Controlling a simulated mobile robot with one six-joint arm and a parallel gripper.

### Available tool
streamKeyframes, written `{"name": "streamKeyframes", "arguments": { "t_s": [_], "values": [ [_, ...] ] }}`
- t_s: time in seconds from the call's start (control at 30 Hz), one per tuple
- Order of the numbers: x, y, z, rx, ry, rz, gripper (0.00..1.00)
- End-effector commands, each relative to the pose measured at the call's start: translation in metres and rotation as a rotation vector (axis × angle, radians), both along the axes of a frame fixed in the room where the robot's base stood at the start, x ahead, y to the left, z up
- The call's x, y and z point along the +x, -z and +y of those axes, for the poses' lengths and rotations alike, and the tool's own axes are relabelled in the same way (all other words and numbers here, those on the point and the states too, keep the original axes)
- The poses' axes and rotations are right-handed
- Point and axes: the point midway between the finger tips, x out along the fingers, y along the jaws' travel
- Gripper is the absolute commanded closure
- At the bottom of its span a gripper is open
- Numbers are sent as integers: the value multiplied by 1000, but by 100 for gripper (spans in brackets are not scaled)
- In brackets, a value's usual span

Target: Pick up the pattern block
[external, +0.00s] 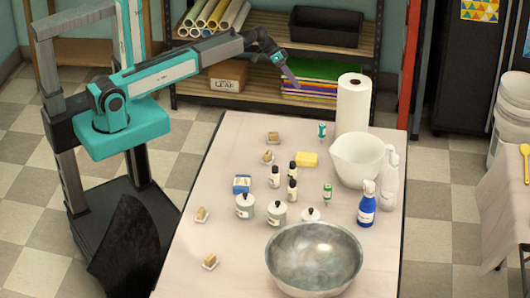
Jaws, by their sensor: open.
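My gripper (291,78) is in the air beyond the far edge of the table, in front of the shelf in this view. It is small here, points down to the right and holds nothing that I can see. No thing is clearly marked as the pattern block. A blue and white block (241,184) lies on the left half of the table, behind a white lidded jar (244,206). A plain yellow block (307,160) lies near the middle. Small tan blocks on white dishes stand along the left side, one of them at the back (273,137). My gripper touches none of these.
Dark-capped bottles (292,188) crowd the middle of the table (228,250). A paper towel roll (353,105), white pitcher (357,160) and blue spray bottle (367,204) stand right. A large metal bowl (313,260) fills the front. The far left corner is fairly free.

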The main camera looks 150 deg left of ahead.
Motion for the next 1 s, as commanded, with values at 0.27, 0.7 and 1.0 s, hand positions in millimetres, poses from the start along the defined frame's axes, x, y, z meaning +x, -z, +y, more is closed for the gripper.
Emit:
{"name": "streamKeyframes", "arguments": {
  "t_s": [0.27,0.7,1.0],
  "values": [
    [47,5,-49,44,387,-38,50],
    [104,-4,-132,231,971,-226,50],
    [126,-22,-184,439,1296,-424,50]
  ]
}}
